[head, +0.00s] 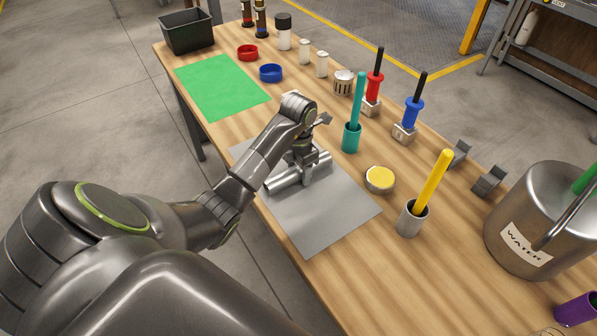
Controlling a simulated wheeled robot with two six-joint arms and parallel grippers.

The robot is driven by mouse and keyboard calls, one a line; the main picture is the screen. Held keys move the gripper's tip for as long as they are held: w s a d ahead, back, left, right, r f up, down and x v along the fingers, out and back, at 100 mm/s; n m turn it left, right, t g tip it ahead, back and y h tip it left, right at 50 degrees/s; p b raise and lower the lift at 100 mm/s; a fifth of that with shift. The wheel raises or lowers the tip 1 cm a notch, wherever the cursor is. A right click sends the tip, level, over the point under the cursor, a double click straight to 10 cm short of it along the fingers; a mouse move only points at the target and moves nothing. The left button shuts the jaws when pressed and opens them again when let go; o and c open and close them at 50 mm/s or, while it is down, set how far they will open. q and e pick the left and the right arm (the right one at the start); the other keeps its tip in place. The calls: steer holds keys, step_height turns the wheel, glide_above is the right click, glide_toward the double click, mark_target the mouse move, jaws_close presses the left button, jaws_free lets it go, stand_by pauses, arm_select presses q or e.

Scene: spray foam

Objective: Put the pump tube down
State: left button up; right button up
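The pump tube (283,182) is a shiny metal cylinder over the grey mat (335,215), lying level along the mat's upper left part. My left gripper (307,172) points down over the tube's middle, with its fingers around the tube, and looks shut on it. The gripper hides the middle of the tube. The tube is at or very close to the mat; I cannot tell whether it touches. My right gripper is not in view.
A green mat (222,86) and black bin (187,32) are at the far left. A teal holder (351,138), yellow-topped tin (380,179), grey cup with yellow stick (412,219) and WATER pot (530,235) stand to the right. The mat's lower part is clear.

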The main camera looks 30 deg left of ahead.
arm_select(q)
steer(key=c, duration=1.1)
steer(key=shift+w+r, duration=0.1)
steer(key=shift+r, duration=0.1)
steer(key=shift+r, duration=0.3)
step_height(320, 180, up, 2)
steer(key=shift+r+p, duration=0.15)
steer(key=shift+p, duration=0.15)
step_height(320, 180, up, 7)
steer(key=p, duration=0.7)
